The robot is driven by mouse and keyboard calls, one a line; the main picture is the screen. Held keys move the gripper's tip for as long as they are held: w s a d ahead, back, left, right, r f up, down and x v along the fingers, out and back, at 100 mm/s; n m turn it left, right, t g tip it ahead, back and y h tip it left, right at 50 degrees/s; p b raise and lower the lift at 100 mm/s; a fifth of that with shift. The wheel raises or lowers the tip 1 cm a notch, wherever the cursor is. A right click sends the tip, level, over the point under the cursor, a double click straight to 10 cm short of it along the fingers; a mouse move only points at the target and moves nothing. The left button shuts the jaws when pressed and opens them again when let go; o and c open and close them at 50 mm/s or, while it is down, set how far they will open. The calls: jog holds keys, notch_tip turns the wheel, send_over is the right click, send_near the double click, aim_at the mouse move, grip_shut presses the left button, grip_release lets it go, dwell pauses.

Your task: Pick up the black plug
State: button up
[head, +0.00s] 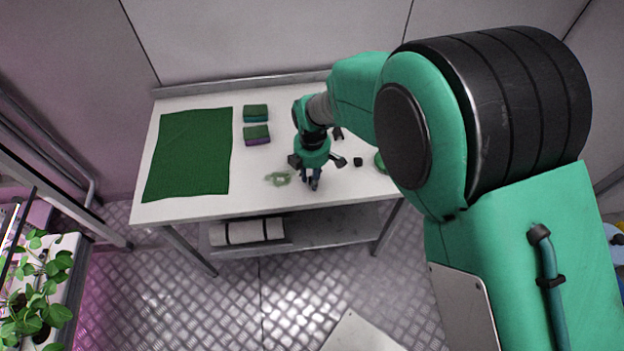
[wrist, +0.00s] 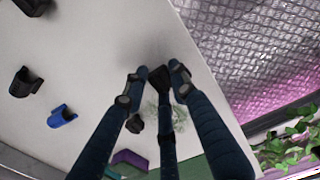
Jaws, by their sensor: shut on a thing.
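My gripper (wrist: 155,78) has dark blue fingers, closed in around a small black piece, the black plug (wrist: 158,76), at the fingertips. The fingers hide part of it, and its shape blends with the dark tips. In the head view my gripper (head: 312,182) points down over the front middle of the white table; the plug cannot be told apart from the fingers there. Whether the plug touches the tabletop is unclear.
A pale green leafy piece (head: 278,178) lies left of my gripper. Two sponges (head: 256,135) and a green mat (head: 190,155) lie farther left. A black cube (head: 358,161) lies right. Black clips (wrist: 25,82) and a blue clip (wrist: 61,116) show in the wrist view.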

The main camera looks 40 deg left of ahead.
jog(key=shift+s+d+r, duration=0.15)
jog(key=shift+d+r, duration=0.05)
jog(key=shift+r, duration=0.3)
jog(key=shift+s+d+r, duration=0.15)
jog(key=shift+d+r, duration=0.05)
jog(key=shift+r, duration=0.25)
jog(key=s+d+r+p, duration=0.1)
jog(key=s+d+p, duration=0.1)
jog(key=s+d, duration=0.7)
jog(key=d, duration=0.3)
jog(key=shift+p, duration=0.4)
jog(key=shift+r, duration=0.15)
